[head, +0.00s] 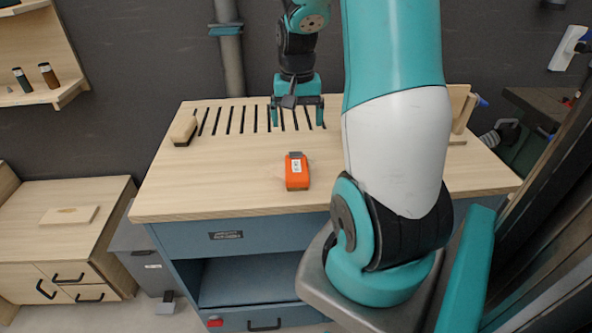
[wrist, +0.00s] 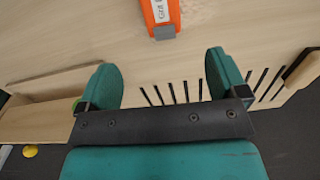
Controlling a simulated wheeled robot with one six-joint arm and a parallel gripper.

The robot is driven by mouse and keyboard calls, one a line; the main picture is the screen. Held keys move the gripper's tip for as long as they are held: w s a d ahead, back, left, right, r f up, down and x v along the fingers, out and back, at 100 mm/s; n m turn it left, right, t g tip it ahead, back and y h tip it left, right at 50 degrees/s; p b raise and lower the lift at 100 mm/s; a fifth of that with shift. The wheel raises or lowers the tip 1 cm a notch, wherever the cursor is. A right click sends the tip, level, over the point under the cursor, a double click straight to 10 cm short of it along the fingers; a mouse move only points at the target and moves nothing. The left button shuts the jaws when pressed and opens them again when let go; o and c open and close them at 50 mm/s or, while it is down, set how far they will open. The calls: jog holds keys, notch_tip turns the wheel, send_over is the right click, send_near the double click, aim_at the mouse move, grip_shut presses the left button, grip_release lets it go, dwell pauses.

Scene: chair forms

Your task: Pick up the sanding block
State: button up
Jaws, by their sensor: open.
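What looks like the sanding block (head: 183,130), a small tan block with a dark underside, lies at the back left of the workbench top, beside the slots. It also shows in the wrist view, cut off at the right edge (wrist: 304,70). My gripper (head: 298,116) is above the slotted back part of the bench, to the right of the block and apart from it. In the wrist view its two teal fingers (wrist: 160,68) are spread, with only bench top between them.
An orange device (head: 297,171) with a grey end lies on the bench (head: 230,186) near its middle. A wooden holder (head: 460,108) stands at the right, partly behind my arm. A low cabinet (head: 30,238) at left bears a flat wooden piece (head: 68,215). The bench's front left is clear.

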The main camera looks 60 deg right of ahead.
aim_at(296, 163)
jog(key=f, duration=0.7)
jog(key=f+p, duration=0.1)
jog(key=f, duration=0.6)
jog(key=shift+a, duration=0.2)
jog(key=shift+r, duration=0.1)
jog(key=c, duration=1)
jog(key=shift+c, duration=0.2)
jog(key=shift+r, duration=0.1)
notch_tip(296, 163, up, 20)
